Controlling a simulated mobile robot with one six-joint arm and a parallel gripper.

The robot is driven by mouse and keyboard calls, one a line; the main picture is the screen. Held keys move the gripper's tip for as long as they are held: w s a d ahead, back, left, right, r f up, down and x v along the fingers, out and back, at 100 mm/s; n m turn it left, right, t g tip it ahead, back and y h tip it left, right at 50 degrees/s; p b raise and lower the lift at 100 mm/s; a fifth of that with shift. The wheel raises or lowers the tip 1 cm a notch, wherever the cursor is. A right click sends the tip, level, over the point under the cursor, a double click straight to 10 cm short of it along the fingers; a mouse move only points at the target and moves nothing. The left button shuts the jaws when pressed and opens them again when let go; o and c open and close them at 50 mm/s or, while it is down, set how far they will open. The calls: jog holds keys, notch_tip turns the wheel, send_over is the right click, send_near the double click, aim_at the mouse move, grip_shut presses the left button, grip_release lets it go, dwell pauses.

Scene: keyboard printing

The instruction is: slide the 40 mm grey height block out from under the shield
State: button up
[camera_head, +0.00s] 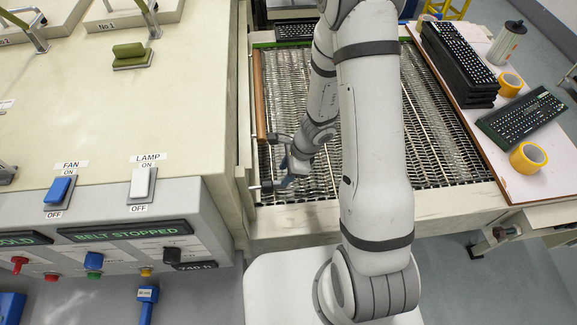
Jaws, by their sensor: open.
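My gripper (285,180) is at the left edge of the mesh belt, pointing down beside the machine's side wall. Its jaws are open, but they are small and partly hidden by my wrist. The shield cannot be told apart clearly from the machine's pale side wall (244,120) at the belt's entry. No grey height block can be made out; the area under that edge is hidden. A blue piece with a small white label (148,294) shows on the machine's front, its label too small to read surely.
My arm covers the middle of the mesh belt (440,130). A brown bar (259,95) runs along the belt's left edge. The right-hand table (545,185) holds stacked keyboards (458,62), a loose keyboard (522,116) and yellow tape rolls (528,157). The panel display (125,232) reads "BELT STOPPED".

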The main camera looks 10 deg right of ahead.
aim_at(279, 182)
jog(key=b+x, duration=0.1)
jog(key=x, duration=0.5)
grip_shut()
dwell(0.7)
dwell(0.3)
jog(key=shift+s+d+r, duration=0.1)
jog(key=shift+d, duration=2.4)
jog(key=shift+s+d+r, duration=0.1)
jog(key=shift+d, duration=2.4)
notch_tip(279, 182, up, 9)
jog(key=p, duration=0.7)
